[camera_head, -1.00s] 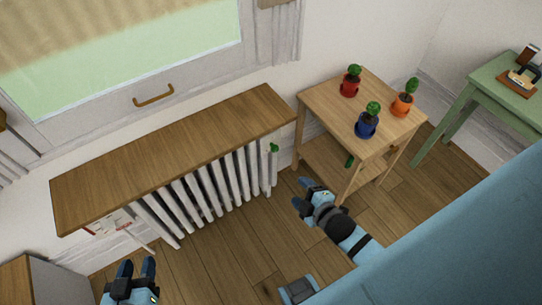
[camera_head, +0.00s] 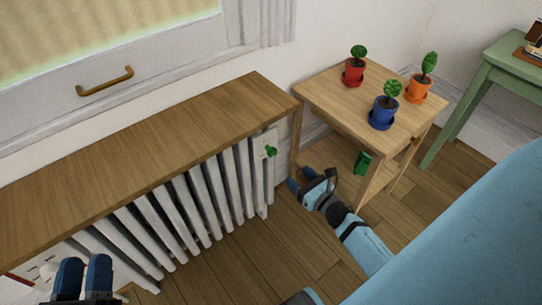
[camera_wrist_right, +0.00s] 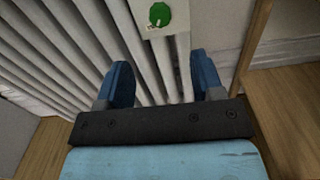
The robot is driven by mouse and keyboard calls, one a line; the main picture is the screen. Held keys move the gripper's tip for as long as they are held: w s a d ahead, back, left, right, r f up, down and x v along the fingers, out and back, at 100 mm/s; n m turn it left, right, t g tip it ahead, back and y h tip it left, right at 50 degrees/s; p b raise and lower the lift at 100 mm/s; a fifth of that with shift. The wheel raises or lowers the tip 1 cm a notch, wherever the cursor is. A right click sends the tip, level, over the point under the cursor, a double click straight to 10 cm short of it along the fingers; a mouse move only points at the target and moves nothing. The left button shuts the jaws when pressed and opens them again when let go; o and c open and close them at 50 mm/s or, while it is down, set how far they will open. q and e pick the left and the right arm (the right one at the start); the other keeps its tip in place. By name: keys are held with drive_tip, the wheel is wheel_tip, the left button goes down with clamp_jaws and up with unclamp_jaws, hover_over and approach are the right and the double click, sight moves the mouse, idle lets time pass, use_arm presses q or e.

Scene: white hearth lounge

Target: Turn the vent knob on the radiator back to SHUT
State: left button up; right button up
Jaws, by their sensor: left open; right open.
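The white radiator (camera_head: 208,196) stands under a wooden shelf. Its green vent knob (camera_head: 270,151) sits on a pale plate at the radiator's right end. The knob also shows at the top of the right wrist view (camera_wrist_right: 159,14), beyond the fingertips and roughly centred between them; its plate's markings are too small to read. My right gripper (camera_head: 312,180) is open and empty, below and right of the knob, apart from it. Its open fingers also show in the right wrist view (camera_wrist_right: 160,68). My left gripper (camera_head: 84,275) is open and empty at the lower left, in front of the radiator.
A wooden side table (camera_head: 330,100) stands close right of the knob, holding red (camera_head: 354,72), blue (camera_head: 382,113) and orange (camera_head: 418,89) plant pots. A green object (camera_head: 362,163) is on its lower shelf. The wooden shelf (camera_head: 150,150) overhangs the radiator. Floor in front is clear.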

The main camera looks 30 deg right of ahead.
sight(274, 153)
use_arm(q)
wheel_tip(274, 153, down, 3)
drive_tip(key=shift+d+r+g+b, duration=0.15)
drive_tip(key=shift+g+b, duration=0.45)
drive_tip(key=shift+b, duration=0.45)
use_arm(e)
drive_tip(key=w, duration=0.8)
drive_tip(key=w+a, duration=0.1)
drive_tip(key=w, duration=0.4)
drive_tip(key=shift+r, duration=0.1)
use_arm(q)
drive_tip(key=shift+w, duration=0.1)
use_arm(e)
drive_tip(key=shift+s, duration=0.1)
drive_tip(key=c, duration=0.9)
